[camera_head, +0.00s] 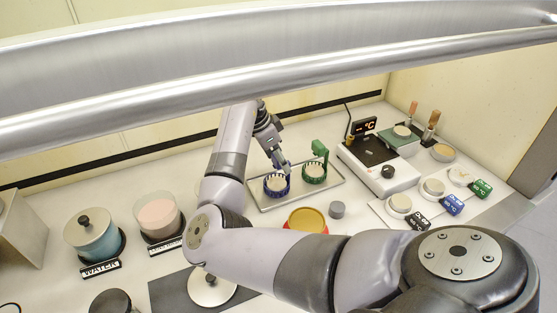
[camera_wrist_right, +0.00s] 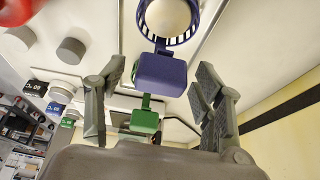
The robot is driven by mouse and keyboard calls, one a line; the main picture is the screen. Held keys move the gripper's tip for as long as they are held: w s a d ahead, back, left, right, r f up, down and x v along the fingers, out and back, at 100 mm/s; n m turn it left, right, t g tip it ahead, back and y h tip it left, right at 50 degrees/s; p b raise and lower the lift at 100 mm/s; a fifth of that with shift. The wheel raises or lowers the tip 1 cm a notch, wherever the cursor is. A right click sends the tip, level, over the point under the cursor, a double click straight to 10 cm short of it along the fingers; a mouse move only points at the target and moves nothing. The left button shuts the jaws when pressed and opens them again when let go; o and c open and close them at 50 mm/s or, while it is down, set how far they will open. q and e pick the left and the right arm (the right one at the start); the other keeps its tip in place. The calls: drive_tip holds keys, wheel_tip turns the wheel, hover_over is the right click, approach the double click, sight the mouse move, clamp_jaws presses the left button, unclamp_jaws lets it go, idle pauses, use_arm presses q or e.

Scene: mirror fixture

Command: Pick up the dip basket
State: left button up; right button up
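A blue dip basket (camera_head: 277,189) with a slotted rim stands on a metal tray (camera_head: 263,207) in the head view, pale inside. In the right wrist view, the blue basket (camera_wrist_right: 169,41) shows at the top, with its block-shaped blue handle (camera_wrist_right: 160,74) toward me. A green dip basket (camera_head: 315,175) stands beside it on the tray; its green handle (camera_wrist_right: 144,121) shows lower in the wrist view. My right gripper (camera_head: 279,166) is at the blue basket's handle. Its fingers (camera_wrist_right: 158,78) are open on either side of the handle, with visible gaps. My left gripper is not in view.
A hotplate (camera_head: 378,160) stands right of the tray. A red-rimmed yellow dish (camera_head: 307,220) and a grey cylinder (camera_head: 337,210) are in front of the tray. A water jar (camera_head: 93,237) and a pink-filled jar (camera_head: 158,216) stand at left. Several labelled small containers are at right.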

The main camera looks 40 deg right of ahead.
clamp_jaws()
idle(0.7)
